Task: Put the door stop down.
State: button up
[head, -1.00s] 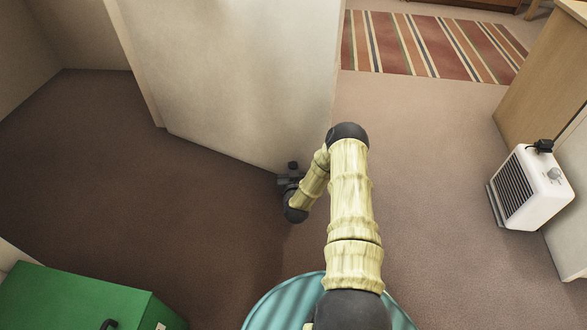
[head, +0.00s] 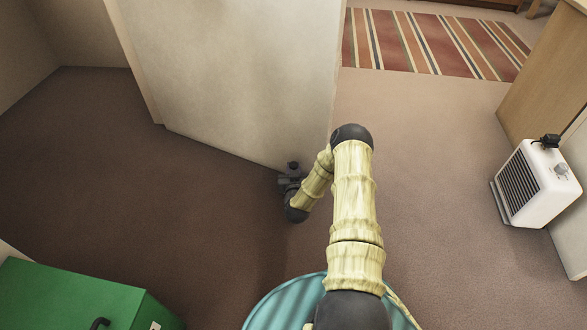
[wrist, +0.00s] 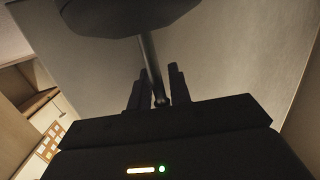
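The door stop (wrist: 125,18) is a dark broad disc with a thin rod in the wrist view. Its rod runs down between the two fingers of my gripper (wrist: 157,88), ending in a small ball near their base. The fingers stand close on either side of the rod, and I take them as shut on it. In the head view my gripper (head: 290,182) is a small dark shape at the lower edge of the pale door (head: 240,80). There I cannot separate the door stop from it, nor tell whether the disc touches the floor.
Brown carpet (head: 190,220) is clear to the left of my arm. A white heater (head: 535,185) stands at the right beside a wooden desk (head: 545,75). A green box (head: 70,298) is at the lower left. A striped rug (head: 430,45) lies at the back.

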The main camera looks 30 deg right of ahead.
jog(key=shift+s+a+r+p, duration=0.25)
jog(key=shift+s+p, duration=0.2)
jog(key=shift+p, duration=0.05)
jog(key=p+v, duration=0.6)
jog(key=v, duration=0.5)
jog(key=shift+d, duration=0.1)
